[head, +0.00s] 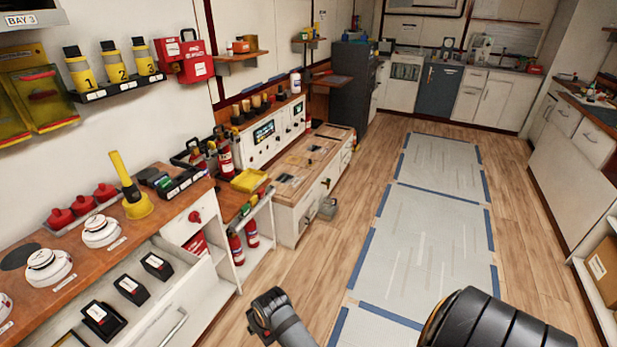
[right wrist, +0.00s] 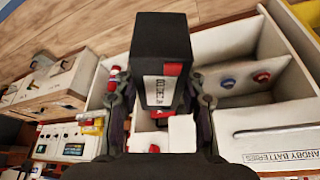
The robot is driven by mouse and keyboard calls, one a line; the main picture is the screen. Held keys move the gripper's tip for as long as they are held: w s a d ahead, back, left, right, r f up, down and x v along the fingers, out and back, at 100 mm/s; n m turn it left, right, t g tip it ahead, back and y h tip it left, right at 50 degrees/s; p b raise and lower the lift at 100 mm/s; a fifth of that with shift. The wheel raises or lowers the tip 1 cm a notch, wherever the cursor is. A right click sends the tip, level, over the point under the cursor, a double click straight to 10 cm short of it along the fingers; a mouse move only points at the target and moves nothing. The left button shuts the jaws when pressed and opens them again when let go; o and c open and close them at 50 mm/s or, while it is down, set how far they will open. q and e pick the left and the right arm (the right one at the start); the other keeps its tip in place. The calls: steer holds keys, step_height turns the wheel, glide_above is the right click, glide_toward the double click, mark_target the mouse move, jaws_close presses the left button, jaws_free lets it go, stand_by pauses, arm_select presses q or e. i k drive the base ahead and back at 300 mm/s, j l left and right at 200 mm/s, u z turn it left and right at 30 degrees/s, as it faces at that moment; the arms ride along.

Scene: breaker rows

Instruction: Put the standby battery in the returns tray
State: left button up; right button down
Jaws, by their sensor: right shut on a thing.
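In the right wrist view my right gripper (right wrist: 161,94) is shut on a black box-shaped battery (right wrist: 161,40) with a white label and a red patch. A finger lies on each side of it. Similar black batteries (head: 131,289) sit in an open white drawer (head: 190,312) at the lower left of the head view. A drawer front lettered for standby batteries (right wrist: 285,155) shows in the right wrist view. No returns tray label is readable; a shallow yellow tray (head: 249,180) sits on the low shelf unit. My left gripper is not in view.
The wooden counter (head: 175,192) holds white detectors (head: 101,231), red domes and a yellow-topped tool (head: 133,199). Fire extinguishers (head: 237,249) stand in the shelf unit. A grey floor mat (head: 425,240) and open wood floor lie to the right.

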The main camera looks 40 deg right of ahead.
mark_target(249, 183)
steer(key=i+l+z, duration=0.2)
steer(key=z, duration=0.2)
steer(key=i+l+z, duration=0.2)
steer(key=z, duration=0.2)
steer(key=i+l+z, duration=0.2)
steer(key=z, duration=0.2)
steer(key=i+z, duration=0.4)
steer(key=i+l+u, duration=0.1)
steer(key=i+u, duration=0.25)
steer(key=i+l+u, duration=0.3)
steer(key=i, duration=0.15)
steer(key=i+u, duration=0.25)
steer(key=u, duration=0.2)
steer(key=i+l+u, duration=0.2)
steer(key=u, duration=0.3)
steer(key=i+l+u, duration=0.25)
steer(key=u, duration=0.2)
steer(key=i+l+u, duration=0.2)
steer(key=l+u, duration=0.15)
steer(key=u, duration=0.15)
